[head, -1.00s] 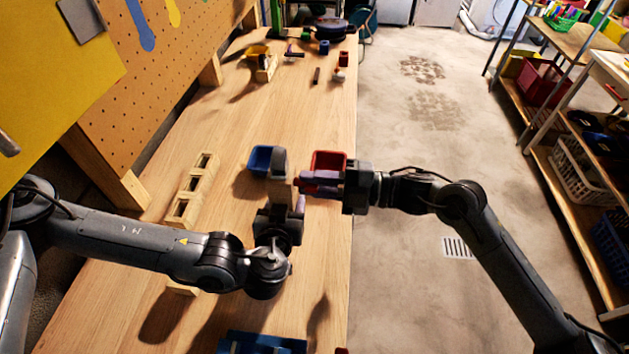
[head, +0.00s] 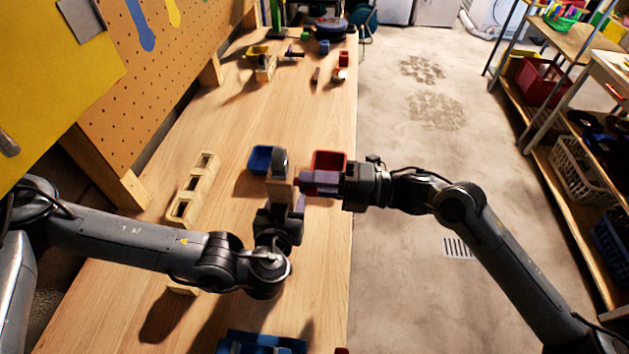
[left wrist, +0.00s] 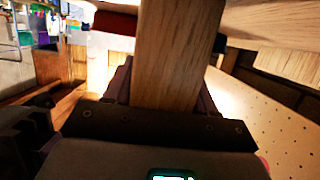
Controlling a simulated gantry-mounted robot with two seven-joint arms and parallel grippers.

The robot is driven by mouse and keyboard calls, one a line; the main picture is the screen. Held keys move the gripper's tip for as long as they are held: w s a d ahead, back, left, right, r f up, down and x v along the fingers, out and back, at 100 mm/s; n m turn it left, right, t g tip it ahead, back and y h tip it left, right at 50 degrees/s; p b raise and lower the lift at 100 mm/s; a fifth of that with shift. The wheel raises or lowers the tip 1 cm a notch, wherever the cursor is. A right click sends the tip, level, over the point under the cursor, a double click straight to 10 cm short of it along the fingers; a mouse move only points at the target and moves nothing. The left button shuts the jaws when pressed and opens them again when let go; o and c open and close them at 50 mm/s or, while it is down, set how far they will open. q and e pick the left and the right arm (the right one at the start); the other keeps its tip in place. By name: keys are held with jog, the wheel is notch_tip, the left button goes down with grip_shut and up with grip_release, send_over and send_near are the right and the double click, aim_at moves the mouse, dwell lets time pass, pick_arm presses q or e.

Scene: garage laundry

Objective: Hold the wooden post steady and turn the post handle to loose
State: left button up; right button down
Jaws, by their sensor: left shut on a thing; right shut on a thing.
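The wooden post (head: 279,191) stands at the middle of the workbench, with a grey rounded piece (head: 280,160) at its far end in the head view. My left gripper (head: 282,208) is shut on the post from the near side. In the left wrist view the post (left wrist: 176,50) rises, slightly tilted in the picture, from between the fingers. My right gripper (head: 305,181) comes in from the right and is shut at the post's right side. The post handle is hidden between its purple fingers, so its angle cannot be told.
A blue bin (head: 260,158) and a red bin (head: 329,157) sit just beyond the post. A pale wooden rack (head: 192,188) lies to the left. A blue object (head: 262,343) is at the near edge. The bench between rack and post is clear.

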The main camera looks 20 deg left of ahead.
jog(key=c, duration=1.2)
grip_release()
jog(key=d, duration=0.4)
jog(key=w+d, duration=0.1)
jog(key=d, duration=0.7)
jog(key=shift+w, duration=0.35)
pick_arm(q)
jog(key=o, duration=1.3)
jog(key=shift+o, duration=0.2)
